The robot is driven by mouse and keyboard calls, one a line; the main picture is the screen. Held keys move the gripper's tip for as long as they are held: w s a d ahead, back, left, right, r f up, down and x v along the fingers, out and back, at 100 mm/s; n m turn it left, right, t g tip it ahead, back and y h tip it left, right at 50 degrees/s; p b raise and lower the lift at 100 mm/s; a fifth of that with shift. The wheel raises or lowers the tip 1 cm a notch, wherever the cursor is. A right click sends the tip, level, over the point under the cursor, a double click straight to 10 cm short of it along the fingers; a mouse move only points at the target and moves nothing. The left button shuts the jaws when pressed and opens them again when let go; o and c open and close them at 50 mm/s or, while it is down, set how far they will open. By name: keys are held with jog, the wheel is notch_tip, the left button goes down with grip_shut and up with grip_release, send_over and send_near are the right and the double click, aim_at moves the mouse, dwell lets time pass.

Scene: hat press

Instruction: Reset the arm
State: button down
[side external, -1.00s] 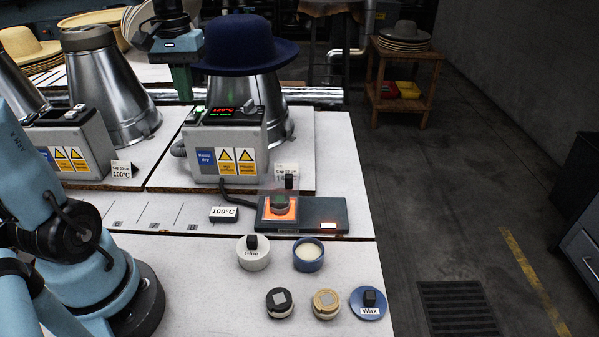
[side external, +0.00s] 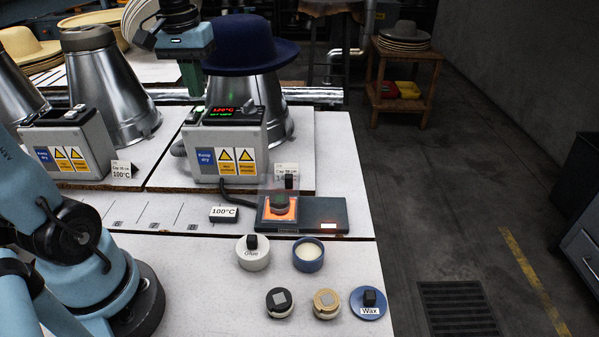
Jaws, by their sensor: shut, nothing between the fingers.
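My gripper (side external: 191,84) hangs down at the top of the side external view, just left of the hat's brim. It looks shut, with nothing seen between its fingers; the tips are small and hard to make out. The dark blue felt hat (side external: 247,46) sits crown up on the right metal hat form (side external: 271,97). Whether my gripper touches the brim cannot be told from this angle. My arm's upper part is out of view.
A small heater (side external: 278,207) glows orange at the table's front. The glue pot (side external: 253,258), blue cup (side external: 308,256), and wax lid (side external: 367,304) stand nearby. Straw hats (side external: 25,46) lie at the back left.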

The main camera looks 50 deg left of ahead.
jog(key=d+f+m+t, duration=0.3)
jog(key=d+f, duration=0.2)
jog(key=d, duration=0.3)
jog(key=d+f+m+t, duration=0.3)
jog(key=d+f+m, duration=0.1)
jog(key=d, duration=0.4)
jog(key=shift+f+m+h, duration=0.3)
jog(key=shift+f, duration=0.1)
jog(key=shift+s, duration=0.1)
jog(key=a+r+n+g, duration=0.7)
jog(key=a+r+n, duration=1.1)
jog(key=n, duration=0.9)
jog(key=shift+s+a+r, duration=0.25)
jog(key=shift+s+a, duration=0.15)
jog(key=shift+a, duration=0.2)
